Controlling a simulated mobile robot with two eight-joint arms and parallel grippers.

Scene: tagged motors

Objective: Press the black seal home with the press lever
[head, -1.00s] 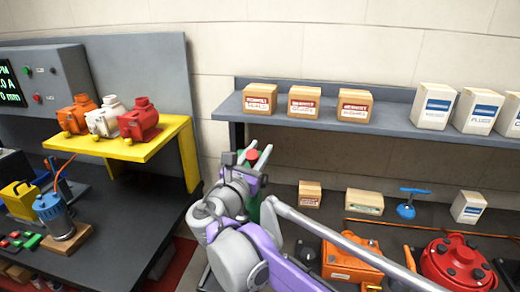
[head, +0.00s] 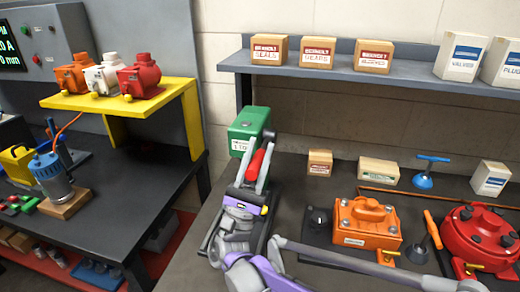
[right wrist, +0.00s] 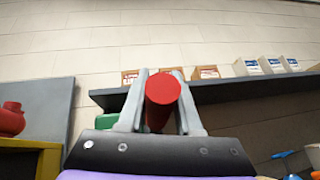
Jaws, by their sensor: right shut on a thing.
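My right gripper (head: 257,172) is shut on the red grip of the press lever (head: 256,162), in front of the green press housing (head: 249,124) with a white label. In the right wrist view the red grip (right wrist: 162,98) sits between the two grey fingers, its round end facing the camera. A dark arm or joint shows at the right side of the green housing. I cannot make out the black seal; my right arm covers the area below the housing. My left gripper is not in view.
An orange cover (head: 367,222), a red round housing (head: 482,238) and a blue T-handled tool (head: 430,168) stand on the dark bench to the right. A shelf (head: 340,64) with boxes runs above. A yellow stand (head: 125,101) with three motors is at left.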

